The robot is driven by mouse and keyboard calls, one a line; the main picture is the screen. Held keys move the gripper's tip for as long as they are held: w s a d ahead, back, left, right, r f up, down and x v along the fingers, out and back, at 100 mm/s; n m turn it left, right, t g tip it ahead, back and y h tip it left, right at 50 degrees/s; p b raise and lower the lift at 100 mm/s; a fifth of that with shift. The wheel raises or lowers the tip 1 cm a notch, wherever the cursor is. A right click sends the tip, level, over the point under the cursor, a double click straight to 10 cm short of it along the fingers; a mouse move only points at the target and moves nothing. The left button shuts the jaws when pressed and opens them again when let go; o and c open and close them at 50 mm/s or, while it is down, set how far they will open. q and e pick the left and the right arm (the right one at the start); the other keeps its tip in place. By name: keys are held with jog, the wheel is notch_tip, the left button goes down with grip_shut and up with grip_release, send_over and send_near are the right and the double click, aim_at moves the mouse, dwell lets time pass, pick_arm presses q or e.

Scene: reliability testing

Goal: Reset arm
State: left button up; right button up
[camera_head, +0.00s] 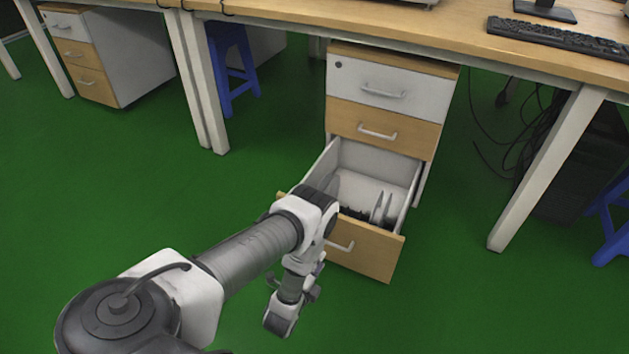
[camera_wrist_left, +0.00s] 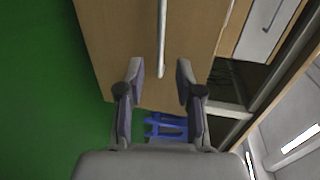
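My left arm comes in from the left, bent down at the wrist in front of the open bottom drawer (camera_head: 370,252). My left gripper (camera_head: 317,268) is mostly hidden behind its own wrist in the head view. In the left wrist view, my left gripper (camera_wrist_left: 160,72) is open, with nothing held between its fingers. The drawer's wooden front (camera_wrist_left: 125,35) lies ahead of it. The drawer handle (camera_wrist_left: 161,40) ends near the gap between the fingertips; I cannot tell whether they touch. It also shows in the head view (camera_head: 340,246). My right gripper is not in view.
The drawer cabinet (camera_head: 391,82) stands under the desk (camera_head: 400,37), its upper two drawers shut. Small items lie in the open drawer. Desk legs (camera_head: 545,170), a blue stool (camera_head: 232,65) and dark cables (camera_head: 535,110) are nearby. Green floor is clear left of the drawer.

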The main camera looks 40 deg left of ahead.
pick_arm(q)
jog(key=shift+v, duration=1.55)
jog(key=shift+w, duration=0.1)
